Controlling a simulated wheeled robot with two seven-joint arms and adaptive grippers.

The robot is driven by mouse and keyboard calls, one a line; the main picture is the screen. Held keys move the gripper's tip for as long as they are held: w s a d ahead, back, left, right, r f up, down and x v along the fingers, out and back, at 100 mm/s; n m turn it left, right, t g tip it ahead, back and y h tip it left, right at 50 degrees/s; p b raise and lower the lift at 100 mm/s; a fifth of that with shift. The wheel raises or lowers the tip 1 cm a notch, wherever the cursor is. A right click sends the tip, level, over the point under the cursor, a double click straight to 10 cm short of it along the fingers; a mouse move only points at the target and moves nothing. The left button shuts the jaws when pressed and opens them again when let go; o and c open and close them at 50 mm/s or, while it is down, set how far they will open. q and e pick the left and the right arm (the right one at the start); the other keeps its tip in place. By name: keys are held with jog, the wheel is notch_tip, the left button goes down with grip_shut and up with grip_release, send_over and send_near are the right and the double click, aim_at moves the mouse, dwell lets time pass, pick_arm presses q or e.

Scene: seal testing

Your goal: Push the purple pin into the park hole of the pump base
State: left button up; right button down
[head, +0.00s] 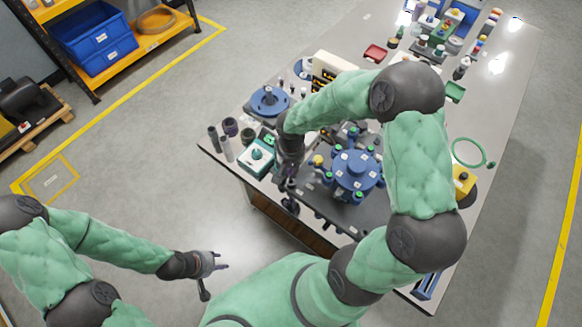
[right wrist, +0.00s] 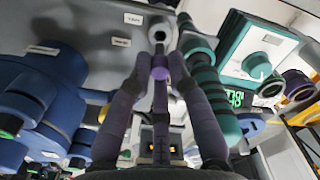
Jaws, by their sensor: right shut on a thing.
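My right gripper (head: 287,184) reaches down at the left front part of the table, beside a blue pump body with green knobs (head: 357,172). In the right wrist view the purple fingers (right wrist: 160,68) come together on a small purple pin (right wrist: 160,73), partly hidden between them. The blue pump (right wrist: 42,95) stands at the left there. I cannot make out the park hole. My left gripper (head: 216,280) is open and empty above the floor, away from the table.
A teal and white gauge box (head: 257,157) stands left of the right gripper; it also shows in the right wrist view (right wrist: 258,55), with a green striped cylinder (right wrist: 205,75) near the fingers. Dark cylinders (head: 214,138) and a blue spool (head: 269,101) stand at the left edge.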

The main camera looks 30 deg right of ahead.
jog(key=shift+f, duration=0.1)
dwell(0.5)
jog(key=shift+f+b, duration=0.9)
jog(key=shift+b, duration=0.05)
jog(key=shift+f+b, duration=0.3)
jog(key=shift+f+b, duration=0.45)
jog(key=shift+b, duration=0.05)
dwell(0.3)
jog(key=c, duration=1.1)
grip_release()
jog(key=shift+f, duration=0.1)
jog(key=shift+r+p, duration=1.65)
jog(key=shift+r, duration=0.9)
